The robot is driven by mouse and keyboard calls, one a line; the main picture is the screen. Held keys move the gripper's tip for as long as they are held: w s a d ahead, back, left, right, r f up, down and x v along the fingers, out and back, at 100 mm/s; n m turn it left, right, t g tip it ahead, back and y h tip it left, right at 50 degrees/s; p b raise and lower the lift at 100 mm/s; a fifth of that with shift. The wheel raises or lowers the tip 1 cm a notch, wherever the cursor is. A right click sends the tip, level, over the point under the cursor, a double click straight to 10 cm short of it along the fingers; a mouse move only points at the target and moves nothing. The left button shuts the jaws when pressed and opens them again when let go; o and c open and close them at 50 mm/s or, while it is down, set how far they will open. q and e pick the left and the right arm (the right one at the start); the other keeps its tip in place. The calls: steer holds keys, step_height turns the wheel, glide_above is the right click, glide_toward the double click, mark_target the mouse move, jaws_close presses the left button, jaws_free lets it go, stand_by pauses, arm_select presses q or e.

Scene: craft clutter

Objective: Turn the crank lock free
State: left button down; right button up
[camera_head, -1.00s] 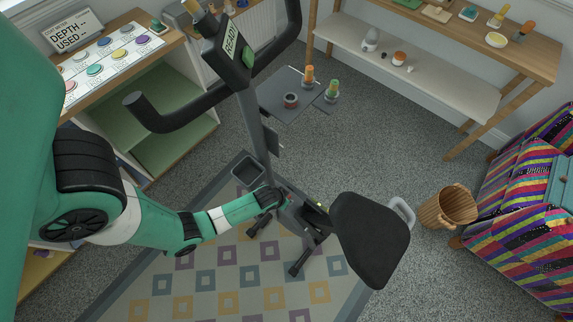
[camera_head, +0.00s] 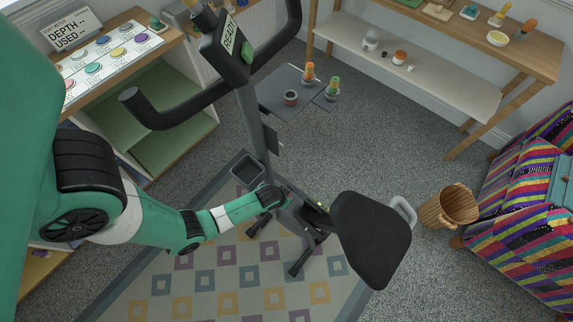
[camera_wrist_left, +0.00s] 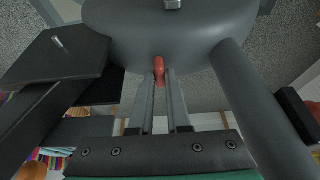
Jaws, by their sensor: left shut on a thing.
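A dark exercise bike (camera_head: 251,130) stands on the patterned rug. My left arm reaches in from the left to the bike's lower frame, with its gripper (camera_head: 288,203) beside the frame, in front of the seat. In the left wrist view, the two long fingers of my left gripper (camera_wrist_left: 160,82) are closed on a small red knob (camera_wrist_left: 158,66), likely the crank lock, at the edge of a rounded dark grey housing (camera_wrist_left: 185,25). The knob's far end and its mounting are hidden. My right gripper is not in view.
The black seat (camera_head: 370,240) is just right of my gripper, and the handlebar (camera_head: 165,118) rises above my forearm. A wicker basket (camera_head: 447,207) stands on the carpet at the right. A shelf unit (camera_head: 165,110) is at the left.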

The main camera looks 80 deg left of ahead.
arm_select(q)
steer(key=shift+n, duration=0.3)
steer(key=shift+r+n+g+p, duration=0.1)
steer(key=shift+n+g+p, duration=0.3)
steer(key=shift+n, duration=0.5)
steer(key=n+g+y+p, duration=0.1)
steer(key=n+p, duration=0.1)
steer(key=n, duration=0.2)
steer(key=shift+w+d+p, duration=0.1)
steer(key=shift+w+p, duration=0.05)
steer(key=shift+p, duration=0.25)
steer(key=shift+w+n+g+y+p, duration=0.1)
steer(key=shift+n+g+y+p, duration=0.4)
steer(key=shift+n, duration=0.6)
steer(key=shift+n+g, duration=0.4)
steer(key=shift+n, duration=0.5)
steer(key=shift+w+n+g, duration=0.1)
steer(key=shift+n+g, duration=0.3)
steer(key=shift+n, duration=0.5)
steer(key=shift+f+n+g+h+b, duration=0.2)
steer(key=shift+n+g+h+b, duration=0.15)
steer(key=shift+n, duration=0.55)
steer(key=shift+w+n+g+h+b, duration=0.15)
steer(key=shift+n+g+b, duration=0.2)
steer(key=shift+n+b, duration=0.45)
steer(key=shift+s+n+g+h+b, duration=0.1)
steer(key=shift+n+g+b, duration=0.25)
steer(key=shift+n, duration=0.75)
